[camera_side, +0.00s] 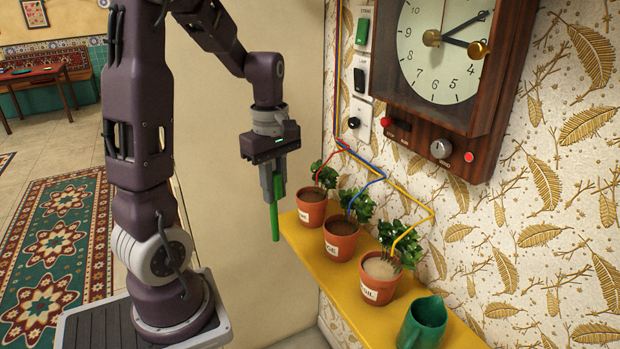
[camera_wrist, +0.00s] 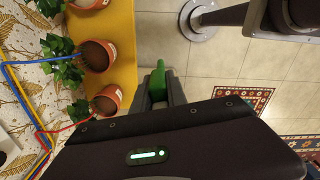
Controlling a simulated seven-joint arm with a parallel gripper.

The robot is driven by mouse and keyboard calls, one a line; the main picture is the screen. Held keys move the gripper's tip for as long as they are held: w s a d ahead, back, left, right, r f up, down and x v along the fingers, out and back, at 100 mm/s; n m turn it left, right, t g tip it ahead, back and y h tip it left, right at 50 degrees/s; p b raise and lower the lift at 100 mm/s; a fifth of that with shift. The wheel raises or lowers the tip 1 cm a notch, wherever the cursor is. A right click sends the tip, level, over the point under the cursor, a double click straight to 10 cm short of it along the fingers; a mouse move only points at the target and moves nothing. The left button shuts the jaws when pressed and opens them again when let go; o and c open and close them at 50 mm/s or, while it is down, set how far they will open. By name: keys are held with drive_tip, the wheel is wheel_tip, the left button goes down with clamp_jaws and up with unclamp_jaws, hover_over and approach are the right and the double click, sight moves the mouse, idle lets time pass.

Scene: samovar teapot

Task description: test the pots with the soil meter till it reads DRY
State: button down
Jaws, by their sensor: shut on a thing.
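My gripper (camera_side: 277,185) is shut on the green soil meter (camera_side: 275,222), a slim green stick that hangs upright in the air, left of the shelf's pots. In the wrist view the meter (camera_wrist: 158,82) shows as a green tip between my fingers. Three terracotta pots with plants stand in a row: a far pot (camera_side: 311,212) and a middle pot (camera_side: 340,246) with brown soil, and a near pot (camera_side: 377,290) with paler, sandy soil. The meter touches none of them. I cannot read any reading on it.
The pots stand on a narrow yellow shelf (camera_side: 452,330) along the papered wall. A green jug (camera_side: 423,322) stands at its near end. Red, blue and yellow tubes run down to the pots. A large clock (camera_side: 441,50) and switches (camera_side: 361,80) are above.

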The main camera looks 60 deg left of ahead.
drive_tip(key=s+r, duration=0.3)
drive_tip(key=r, duration=0.8)
idle(1.6)
